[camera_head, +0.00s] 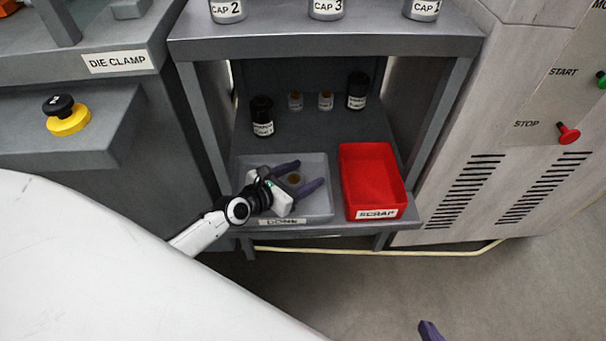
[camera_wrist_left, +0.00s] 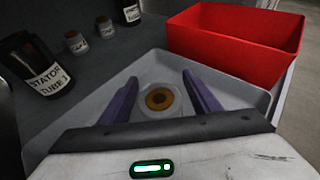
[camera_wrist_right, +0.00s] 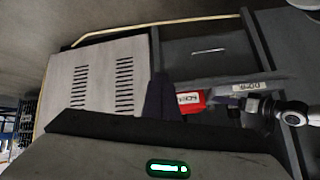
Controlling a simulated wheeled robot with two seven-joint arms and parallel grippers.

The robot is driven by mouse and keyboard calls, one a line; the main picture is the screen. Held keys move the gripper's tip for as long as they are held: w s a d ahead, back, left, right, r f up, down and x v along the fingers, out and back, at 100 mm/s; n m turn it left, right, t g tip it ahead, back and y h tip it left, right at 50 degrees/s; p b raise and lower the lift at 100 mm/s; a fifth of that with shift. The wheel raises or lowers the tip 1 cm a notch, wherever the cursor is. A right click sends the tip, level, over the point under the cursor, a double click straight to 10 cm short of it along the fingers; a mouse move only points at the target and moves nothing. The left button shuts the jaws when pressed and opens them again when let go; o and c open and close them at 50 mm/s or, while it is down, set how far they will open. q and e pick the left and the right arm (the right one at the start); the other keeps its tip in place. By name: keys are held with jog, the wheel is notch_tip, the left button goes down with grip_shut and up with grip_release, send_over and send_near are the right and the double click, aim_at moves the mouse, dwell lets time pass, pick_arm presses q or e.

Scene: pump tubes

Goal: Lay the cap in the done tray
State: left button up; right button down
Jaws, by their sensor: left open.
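The cap (camera_head: 294,179), a pale round piece with a brown centre, is in the grey done tray (camera_head: 320,207). It also shows in the left wrist view (camera_wrist_left: 158,99), where it appears to rest on the tray floor. My left gripper (camera_head: 310,172) is open over the tray, with its purple fingers on either side of the cap and gaps between. My right gripper (camera_wrist_right: 163,97) is away from the shelf, in front of the cabinet. Its fingers appear together with nothing seen between them. Only a purple tip of it shows at the bottom of the head view.
The red scrap tray (camera_head: 372,180) stands right of the done tray and is empty. Dark bottles (camera_head: 262,116) and small brown-topped jars (camera_head: 295,101) stand behind. The upper shelf (camera_head: 320,46) with cap containers overhangs. A machine panel (camera_head: 545,130) is at the right.

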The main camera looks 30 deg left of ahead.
pick_arm(q)
jog(key=shift+r, duration=0.1)
pick_arm(e)
jog(key=shift+r, duration=0.1)
pick_arm(q)
jog(key=shift+r+p, duration=0.25)
jog(key=shift+p, duration=0.1)
jog(key=p+v, duration=0.2)
jog(key=v, duration=0.9)
jog(key=shift+f+p, duration=0.2)
jog(key=shift+p, duration=0.2)
jog(key=shift+s+a+r, duration=0.1)
jog(key=shift+s+r, duration=0.1)
jog(key=shift+s, duration=0.3)
pick_arm(e)
jog(key=shift+s+d+r+m+t+h, duration=0.2)
jog(key=shift+s+d+r, duration=0.1)
jog(key=shift+d+r, duration=0.2)
jog(key=shift+s+d+r+m+t+h, duration=0.1)
jog(key=shift+s+d+r+t, duration=0.1)
jog(key=shift+s+d+r, duration=0.25)
jog(key=shift+w+r, duration=0.1)
jog(key=shift+w, duration=0.05)
